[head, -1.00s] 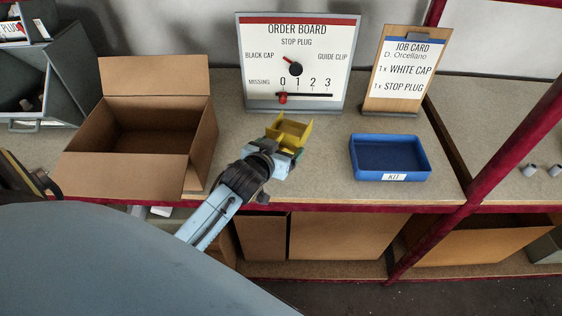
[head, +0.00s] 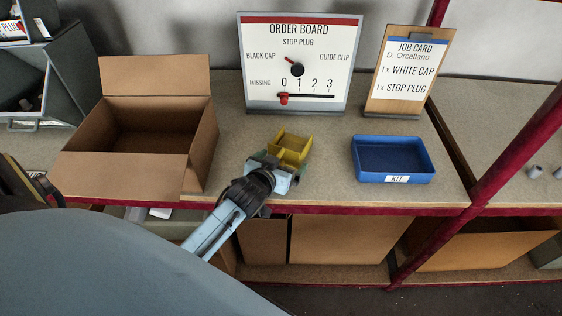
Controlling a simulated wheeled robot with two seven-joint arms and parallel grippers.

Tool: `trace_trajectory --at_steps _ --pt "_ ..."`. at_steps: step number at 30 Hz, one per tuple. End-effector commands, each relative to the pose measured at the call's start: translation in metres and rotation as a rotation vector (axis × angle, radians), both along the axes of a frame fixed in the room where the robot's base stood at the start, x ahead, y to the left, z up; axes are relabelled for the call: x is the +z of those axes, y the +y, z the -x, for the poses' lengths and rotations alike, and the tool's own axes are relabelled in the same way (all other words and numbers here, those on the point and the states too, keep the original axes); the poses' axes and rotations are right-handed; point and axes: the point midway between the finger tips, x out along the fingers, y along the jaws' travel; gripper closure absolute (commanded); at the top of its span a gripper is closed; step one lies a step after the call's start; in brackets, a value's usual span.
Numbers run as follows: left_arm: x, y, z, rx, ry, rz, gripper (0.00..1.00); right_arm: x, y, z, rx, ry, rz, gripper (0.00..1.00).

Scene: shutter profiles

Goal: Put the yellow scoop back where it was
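The yellow scoop (head: 291,147) is in the head view, low over or on the bench top, between the cardboard box and the blue kit tray. Its open side faces up. I cannot tell whether it touches the bench. My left gripper (head: 279,165) is at the scoop's near end and appears shut on it. The gripper hides that end of the scoop. My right gripper is not in view.
The open cardboard box (head: 200,147) stands to the left and the blue kit tray (head: 408,176) to the right. The order board (head: 327,93) and job card (head: 400,107) stand behind. Bare bench lies between scoop and tray.

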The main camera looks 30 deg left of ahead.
Motion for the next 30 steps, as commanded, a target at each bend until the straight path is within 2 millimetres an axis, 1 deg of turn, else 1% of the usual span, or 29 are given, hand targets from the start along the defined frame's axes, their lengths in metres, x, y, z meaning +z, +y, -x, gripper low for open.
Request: trace_trajectory --at_steps 6,8,11,14,18,21,25,30 --pt "0.003 0.000 0.000 0.000 -0.001 0.000 0.00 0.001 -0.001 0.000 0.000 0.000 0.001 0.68" --pt "0.005 -0.001 0.004 0.000 0.001 0.000 0.00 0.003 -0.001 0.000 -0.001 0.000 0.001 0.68" --pt "0.010 -0.003 0.016 -0.001 0.002 0.001 0.00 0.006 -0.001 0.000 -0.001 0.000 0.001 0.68" --pt "0.018 -0.005 0.035 0.000 0.002 0.001 0.00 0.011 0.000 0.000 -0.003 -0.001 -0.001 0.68" --pt "0.030 -0.010 0.063 0.001 0.002 0.001 0.00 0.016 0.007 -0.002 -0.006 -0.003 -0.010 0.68" --pt "0.037 -0.013 0.080 0.000 0.003 0.000 0.00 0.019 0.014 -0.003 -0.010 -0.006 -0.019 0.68" --pt "0.043 -0.015 0.097 0.000 0.002 0.001 0.00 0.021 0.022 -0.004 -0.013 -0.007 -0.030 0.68" --pt "0.048 -0.017 0.108 0.000 0.000 0.000 0.00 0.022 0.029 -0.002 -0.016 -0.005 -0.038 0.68"
